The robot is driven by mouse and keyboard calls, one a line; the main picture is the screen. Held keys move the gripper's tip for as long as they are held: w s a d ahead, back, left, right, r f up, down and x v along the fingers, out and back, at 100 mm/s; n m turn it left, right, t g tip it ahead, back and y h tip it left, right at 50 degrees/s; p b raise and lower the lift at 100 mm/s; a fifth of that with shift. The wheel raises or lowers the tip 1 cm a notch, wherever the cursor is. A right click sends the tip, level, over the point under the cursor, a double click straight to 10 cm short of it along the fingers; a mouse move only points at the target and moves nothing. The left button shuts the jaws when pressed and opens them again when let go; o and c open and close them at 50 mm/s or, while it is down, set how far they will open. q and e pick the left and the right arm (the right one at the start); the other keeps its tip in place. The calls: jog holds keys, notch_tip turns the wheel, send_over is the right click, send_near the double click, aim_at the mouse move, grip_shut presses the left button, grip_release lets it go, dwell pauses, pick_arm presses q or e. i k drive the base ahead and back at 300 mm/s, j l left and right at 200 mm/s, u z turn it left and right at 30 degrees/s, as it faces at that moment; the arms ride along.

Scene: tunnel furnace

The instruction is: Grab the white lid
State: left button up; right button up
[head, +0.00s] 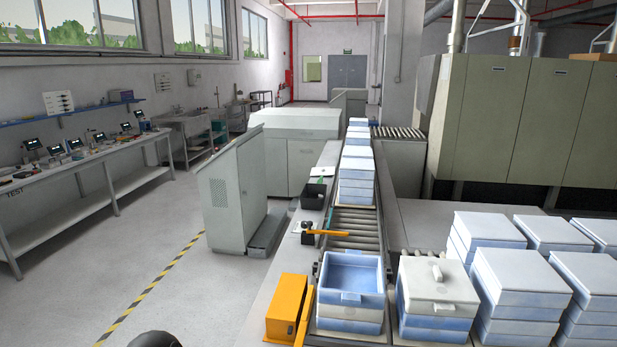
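The white lid (417,283) lies flat on top of a stack of blue and white boxes at the front right of the conveyor. A small upright white handle stands up from its top. To its left, an open light-blue box (350,298) tops another stack on the conveyor, and its inside looks empty. Neither of my grippers can be made out. Only a dark rounded shape shows at the bottom edge on the left, and I cannot tell which part it is.
An orange box (285,308) sits left of the open box. Several covered box stacks (515,270) stand close on the lid's right. The roller conveyor (355,222) runs away to more stacks (356,175). A grey cabinet (233,195) stands left; the floor before it is clear.

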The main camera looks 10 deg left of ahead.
aim_at(326, 171)
jog(key=j+u, duration=0.55)
jog(key=u, duration=0.2)
jog(key=j+u, duration=0.35)
jog(key=i+j+u, duration=0.4)
jog(key=j, duration=0.3)
jog(key=i+j+u, duration=0.4)
jog(key=i, duration=0.3)
jog(key=i+j+z, duration=0.1)
jog(key=i+z, duration=0.25)
jog(key=i+j+z, duration=0.2)
jog(key=i+z, duration=0.15)
jog(key=i+l+z, duration=0.25)
jog(key=i+z, duration=1.1)
jog(key=i, duration=1.95)
jog(key=j, duration=0.05)
